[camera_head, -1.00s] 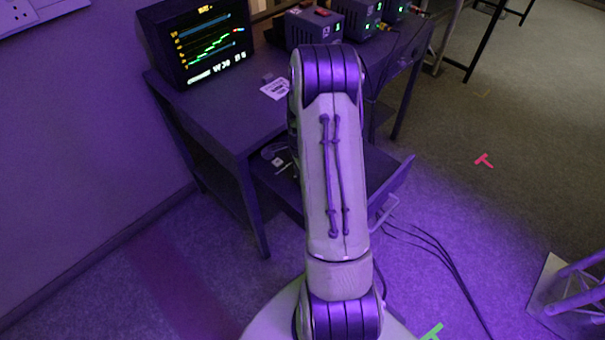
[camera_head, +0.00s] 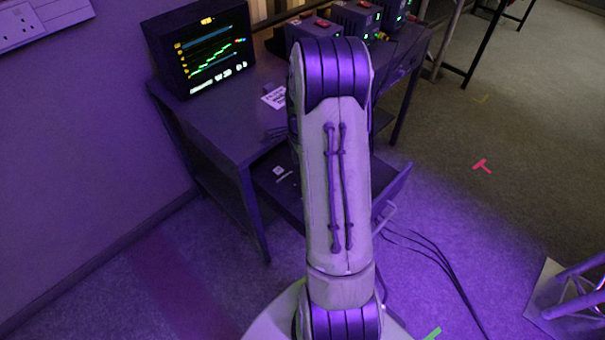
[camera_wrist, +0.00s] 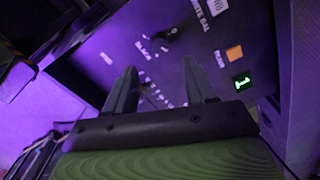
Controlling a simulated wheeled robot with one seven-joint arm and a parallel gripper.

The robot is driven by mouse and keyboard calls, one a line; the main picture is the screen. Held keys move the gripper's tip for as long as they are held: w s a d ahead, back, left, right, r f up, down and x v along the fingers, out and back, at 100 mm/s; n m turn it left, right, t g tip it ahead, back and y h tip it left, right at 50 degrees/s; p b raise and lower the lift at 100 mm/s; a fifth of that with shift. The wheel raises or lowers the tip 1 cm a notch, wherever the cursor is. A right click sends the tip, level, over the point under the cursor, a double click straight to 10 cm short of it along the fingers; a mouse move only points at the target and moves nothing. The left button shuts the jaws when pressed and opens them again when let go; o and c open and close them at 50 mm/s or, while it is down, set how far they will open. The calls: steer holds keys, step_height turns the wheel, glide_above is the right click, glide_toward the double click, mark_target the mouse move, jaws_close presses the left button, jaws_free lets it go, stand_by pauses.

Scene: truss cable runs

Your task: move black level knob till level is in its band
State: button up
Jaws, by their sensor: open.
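In the wrist view a dark control box panel fills the upper part. A dark knob (camera_wrist: 172,34) sits on it, beside a white label that seems to begin "BLA". My gripper (camera_wrist: 160,75) has its two fingers apart, pointing at the panel below the knob, with nothing between them. I cannot tell whether the fingertips touch the panel. My arm hides my gripper there.
An orange button (camera_wrist: 234,52) and a lit green "1" display (camera_wrist: 242,81) are right of my fingers on the panel. Cables (camera_head: 440,262) lie on the floor.

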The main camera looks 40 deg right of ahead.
step_height(320, 180, up, 7)
steer(key=p, duration=0.1)
steer(key=shift+r, duration=0.15)
stand_by(0.3)
steer(key=a+r+n+t+p, duration=0.1)
steer(key=a+r+n+p, duration=0.1)
steer(key=a+r+n, duration=0.65)
steer(key=s+a+r+n+t+p, duration=0.4)
steer(key=s+a+r+n, duration=0.8)
steer(key=s+a+n, duration=0.2)
steer(key=shift+s+a+r+t, duration=0.2)
steer(key=shift+s+a+t, duration=0.15)
steer(key=shift+s, duration=0.4)
steer(key=shift+r, duration=0.1)
